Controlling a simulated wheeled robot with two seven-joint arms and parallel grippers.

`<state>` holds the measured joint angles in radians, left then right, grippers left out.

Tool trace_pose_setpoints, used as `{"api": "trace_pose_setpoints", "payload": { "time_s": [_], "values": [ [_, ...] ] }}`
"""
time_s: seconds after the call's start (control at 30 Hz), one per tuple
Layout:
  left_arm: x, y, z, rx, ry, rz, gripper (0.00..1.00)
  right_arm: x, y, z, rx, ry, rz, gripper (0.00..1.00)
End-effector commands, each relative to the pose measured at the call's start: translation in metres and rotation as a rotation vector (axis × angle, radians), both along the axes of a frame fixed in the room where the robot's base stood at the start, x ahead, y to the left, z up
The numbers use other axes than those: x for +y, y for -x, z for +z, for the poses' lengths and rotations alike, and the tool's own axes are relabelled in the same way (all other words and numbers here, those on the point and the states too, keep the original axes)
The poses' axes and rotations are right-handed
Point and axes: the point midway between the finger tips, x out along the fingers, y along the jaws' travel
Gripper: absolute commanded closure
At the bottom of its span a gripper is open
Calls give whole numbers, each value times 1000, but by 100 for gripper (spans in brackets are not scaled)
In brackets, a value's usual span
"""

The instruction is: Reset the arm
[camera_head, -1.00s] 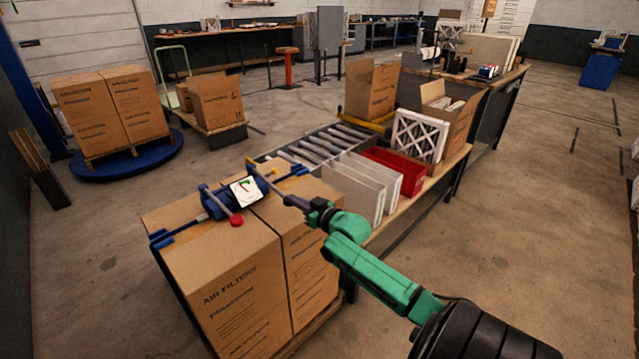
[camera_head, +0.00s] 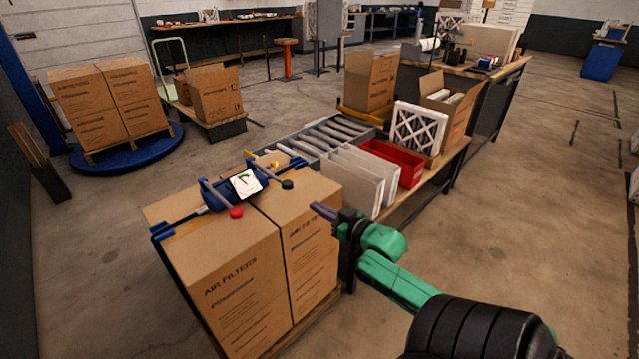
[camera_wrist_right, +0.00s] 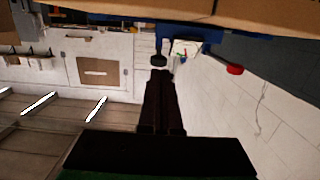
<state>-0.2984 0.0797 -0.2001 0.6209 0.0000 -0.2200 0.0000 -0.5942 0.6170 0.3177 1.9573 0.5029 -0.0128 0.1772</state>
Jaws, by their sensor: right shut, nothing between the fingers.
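My right arm is green and black and comes in from the lower right of the head view. Its gripper (camera_head: 325,212) is shut and empty, in front of the right side of the near cardboard boxes (camera_head: 235,275), apart from the blue tool on top. That blue tool (camera_head: 215,196) has a white dial with a green and red mark, a red knob and a black knob. In the right wrist view the shut fingers (camera_wrist_right: 160,85) point toward the black knob (camera_wrist_right: 158,61), with the red knob (camera_wrist_right: 235,70) to the right. My left gripper is not in view.
A roller conveyor (camera_head: 325,135), white filter panels (camera_head: 360,175), a red bin (camera_head: 395,160) and an open carton (camera_head: 450,105) lie beyond the gripper on the bench. Boxes on a blue turntable (camera_head: 125,148) stand at left.

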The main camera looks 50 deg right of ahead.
Motion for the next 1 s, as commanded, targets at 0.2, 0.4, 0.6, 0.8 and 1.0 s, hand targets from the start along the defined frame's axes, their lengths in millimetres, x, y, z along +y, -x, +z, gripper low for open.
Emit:
{"api": "trace_pose_setpoints", "payload": {
  "time_s": [0.2, 0.4, 0.6, 0.8, 1.0],
  "values": [
    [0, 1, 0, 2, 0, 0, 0, 0, 0, 0, 0, 0, 0, 100],
    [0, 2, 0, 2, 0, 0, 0, 0, 0, 0, 0, 0, 0, 100],
    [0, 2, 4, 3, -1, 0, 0, -9, 6, -25, 54, -1, -33, 100],
    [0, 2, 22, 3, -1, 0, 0, -25, 64, -173, 386, 3, -144, 100],
    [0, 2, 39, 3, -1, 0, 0, 30, 168, -322, 800, 25, -123, 100]
  ]
}}
